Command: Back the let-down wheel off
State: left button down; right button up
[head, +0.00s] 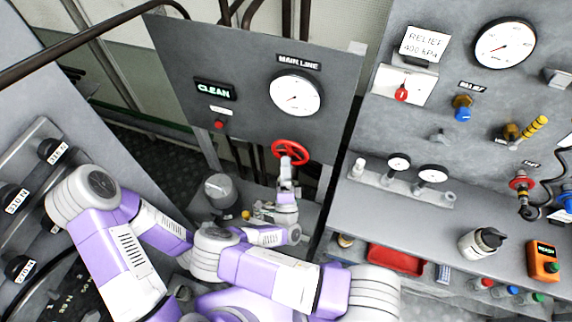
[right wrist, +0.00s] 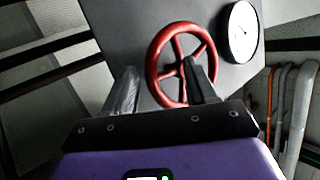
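The red let-down wheel (head: 290,150) sits at the lower right of the grey panel, below the main line gauge (head: 295,94). In the right wrist view the wheel (right wrist: 180,68) is close ahead, with its rim and spokes plain. My right gripper (head: 287,168) is just below and in front of the wheel. In the wrist view its fingers (right wrist: 161,76) are apart. One finger overlaps the spokes in the picture and the other is left of the rim. I cannot tell whether either touches. My left arm comes in from the left, but its gripper does not show.
The panel carries a lit CLEAN sign (head: 215,89) and a small red button (head: 219,124). A dark metal pot (head: 220,188) stands below. Pipes run behind the panel.

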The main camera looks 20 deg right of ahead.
jog(key=b+v, duration=0.2)
jog(key=v, duration=0.5)
jog(key=shift+s+f, duration=0.15)
jog(key=shift+s, duration=0.1)
dwell(0.4)
